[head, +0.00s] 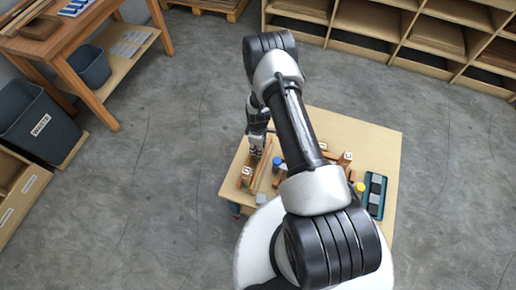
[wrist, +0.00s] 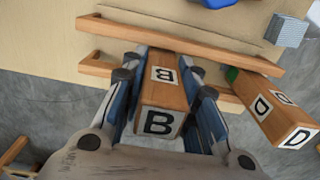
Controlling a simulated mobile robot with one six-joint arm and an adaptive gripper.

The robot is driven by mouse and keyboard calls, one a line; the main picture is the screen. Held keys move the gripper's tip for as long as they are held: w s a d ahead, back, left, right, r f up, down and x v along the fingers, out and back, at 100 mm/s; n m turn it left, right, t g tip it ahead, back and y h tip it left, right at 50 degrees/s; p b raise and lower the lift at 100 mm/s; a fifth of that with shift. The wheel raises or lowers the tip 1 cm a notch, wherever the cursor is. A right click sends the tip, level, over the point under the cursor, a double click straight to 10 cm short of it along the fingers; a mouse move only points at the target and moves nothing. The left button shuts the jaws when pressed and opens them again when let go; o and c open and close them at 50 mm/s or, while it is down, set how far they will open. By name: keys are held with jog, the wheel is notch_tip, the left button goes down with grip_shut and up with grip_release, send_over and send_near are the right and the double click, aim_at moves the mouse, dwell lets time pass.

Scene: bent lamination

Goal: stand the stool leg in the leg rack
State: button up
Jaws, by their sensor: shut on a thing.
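My gripper (wrist: 165,84) is shut on a square wooden stool leg marked B (wrist: 178,94), with its two fingers on either side. The letter B shows on a white label on its end and on another on its side. Long wooden rails (wrist: 190,40) that look like the leg rack run across the wrist view beyond the held leg. In the head view my gripper (head: 257,143) is low over the left part of the table. The far end of leg B is hard to make out, so I cannot tell whether it touches the rack.
A second leg marked D (wrist: 270,108) is right of the held leg, close to my right finger. A yellow-topped item (head: 360,187) and a dark tray (head: 384,206) are on the table's right (head: 385,140). My arm hides the table's middle.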

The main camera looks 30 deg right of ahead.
jog(key=shift+f, duration=0.2)
jog(key=shift+f, duration=0.15)
jog(key=o, duration=1.1)
jog(key=shift+o, duration=0.2)
